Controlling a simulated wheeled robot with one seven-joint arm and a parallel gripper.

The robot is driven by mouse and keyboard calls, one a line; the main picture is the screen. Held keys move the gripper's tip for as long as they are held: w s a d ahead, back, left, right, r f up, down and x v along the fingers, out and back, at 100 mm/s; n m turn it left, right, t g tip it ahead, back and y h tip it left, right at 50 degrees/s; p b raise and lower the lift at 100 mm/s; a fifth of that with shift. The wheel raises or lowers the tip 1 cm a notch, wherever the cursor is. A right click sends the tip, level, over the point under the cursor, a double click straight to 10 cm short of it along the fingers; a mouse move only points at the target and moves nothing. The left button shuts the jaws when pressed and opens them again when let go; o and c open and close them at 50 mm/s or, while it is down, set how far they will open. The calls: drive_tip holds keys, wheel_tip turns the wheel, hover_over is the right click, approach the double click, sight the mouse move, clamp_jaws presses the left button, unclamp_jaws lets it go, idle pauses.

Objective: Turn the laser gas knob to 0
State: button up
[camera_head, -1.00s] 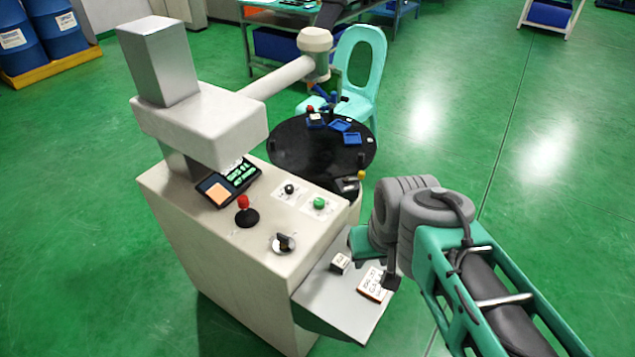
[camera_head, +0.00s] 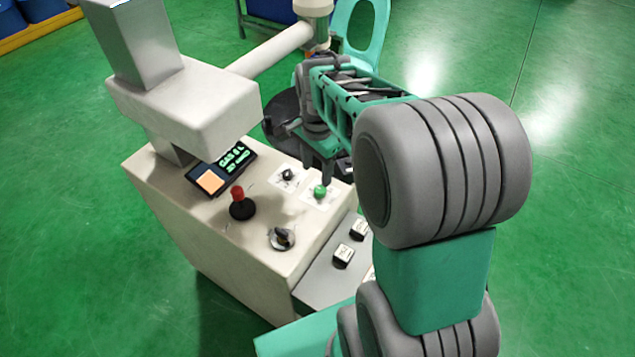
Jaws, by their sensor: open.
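A cream console (camera_head: 190,225) carries several controls. A small black knob (camera_head: 288,175) sits on a white label plate, with a green knob (camera_head: 320,191) on another plate to its right. A larger black-handled rotary knob (camera_head: 283,238) on a silver disc is nearer the front edge. I cannot read which control is labelled laser gas. The display (camera_head: 222,171) shows green text that seems to begin with "GAS"; its value is unclear.
A red-topped joystick (camera_head: 239,202) stands left of the knobs. A cream overhead head (camera_head: 190,105) and its horizontal arm rise over the console's back. A lower shelf (camera_head: 322,270) holds small labelled blocks (camera_head: 344,255). A dark round table (camera_head: 280,115) and turquoise chair (camera_head: 362,30) stand behind.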

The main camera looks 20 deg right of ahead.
sight(321, 189)
drive_tip(key=w+d+f+m, duration=0.2)
drive_tip(key=m, duration=0.1)
drive_tip(key=shift+w+f+g, duration=0.1)
drive_tip(key=shift+f+g, duration=0.2)
wheel_tip(321, 189, down, 7)
drive_tip(key=shift+f+p, duration=0.2)
drive_tip(key=shift+p, duration=0.1)
clamp_jaws()
